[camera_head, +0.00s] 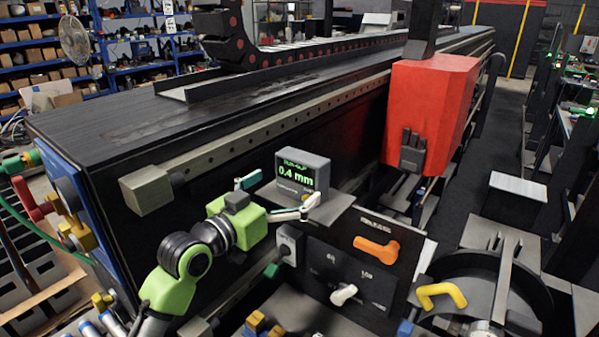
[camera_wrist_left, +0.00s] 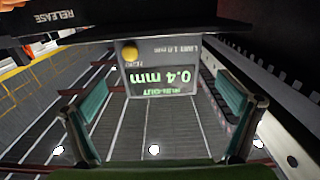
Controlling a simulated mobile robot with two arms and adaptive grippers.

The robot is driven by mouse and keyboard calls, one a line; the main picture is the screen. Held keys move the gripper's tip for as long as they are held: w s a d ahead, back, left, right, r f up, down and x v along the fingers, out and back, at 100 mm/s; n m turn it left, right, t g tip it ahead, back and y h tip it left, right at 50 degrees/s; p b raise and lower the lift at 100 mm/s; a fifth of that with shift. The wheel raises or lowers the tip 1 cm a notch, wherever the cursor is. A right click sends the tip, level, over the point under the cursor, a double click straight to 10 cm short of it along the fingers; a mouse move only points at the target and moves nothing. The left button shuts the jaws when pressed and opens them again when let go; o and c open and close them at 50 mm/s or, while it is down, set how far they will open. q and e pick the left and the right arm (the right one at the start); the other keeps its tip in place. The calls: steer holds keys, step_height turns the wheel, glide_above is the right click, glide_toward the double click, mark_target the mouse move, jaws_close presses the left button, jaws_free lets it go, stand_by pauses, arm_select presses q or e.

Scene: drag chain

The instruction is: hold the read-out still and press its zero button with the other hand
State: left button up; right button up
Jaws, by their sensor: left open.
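The read-out (camera_head: 301,176) is a small grey box with a green display of 0.4 mm. It stands on a dark ledge (camera_head: 333,214) at the side of the long machine. In the left wrist view the read-out (camera_wrist_left: 160,75) appears upside down, with a round yellow zero button (camera_wrist_left: 130,53) on its face. My left gripper (camera_head: 279,192) is open in front of the read-out, one finger to each side in the picture. Its teal pads (camera_wrist_left: 164,100) show clear gaps to the box in the wrist view. My right gripper is not in view.
A panel below the ledge carries an orange handle (camera_head: 376,248) and a white knob (camera_head: 343,294). A red box (camera_head: 430,110) juts out to the right. A square rail-end block (camera_head: 147,190) is at left. A yellow handle (camera_head: 442,296) sits at lower right.

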mark_target(295, 179)
arm_select(q)
steer(key=p+x, duration=0.1)
steer(key=x, duration=0.5)
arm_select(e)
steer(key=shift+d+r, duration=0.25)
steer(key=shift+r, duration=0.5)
arm_select(q)
steer(key=c, duration=1.3)
steer(key=shift+o, duration=0.2)
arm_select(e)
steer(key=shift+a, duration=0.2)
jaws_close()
